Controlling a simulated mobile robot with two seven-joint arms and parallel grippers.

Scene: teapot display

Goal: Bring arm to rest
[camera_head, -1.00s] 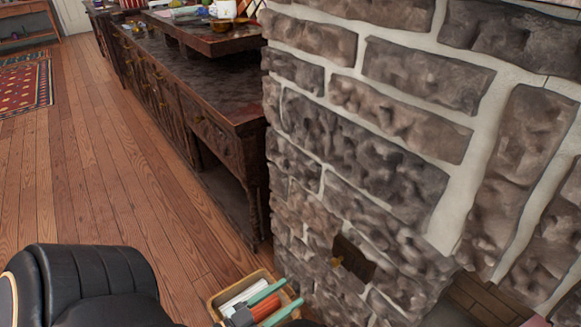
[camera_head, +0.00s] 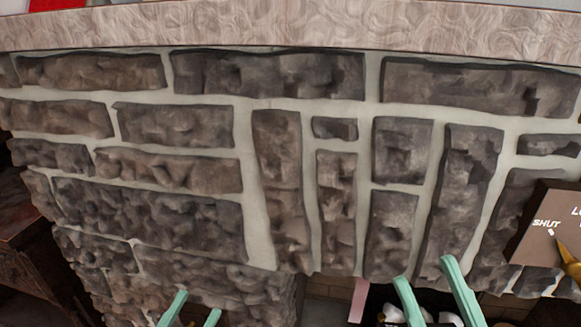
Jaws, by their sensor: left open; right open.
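My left gripper (camera_head: 198,302) shows at the bottom edge, left of centre, as two teal fingertips apart from each other. It is open, and no object shows between the tips. My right gripper (camera_head: 424,269) is at the bottom, right of centre. Its two teal fingers are spread wide and point up in front of the fireplace opening. It is open and seems empty; some white and dark shapes show behind and between its fingers. The arms behind both grippers are out of frame.
A stone fireplace wall (camera_head: 210,125) fills the view, with a pale mantel (camera_head: 290,28) above. At right is a brown plate (camera_head: 545,225) marked "SHUT" with a brass lever (camera_head: 570,262). A pink strip (camera_head: 359,300) stands near the opening. Dark wooden furniture (camera_head: 22,255) is at lower left.

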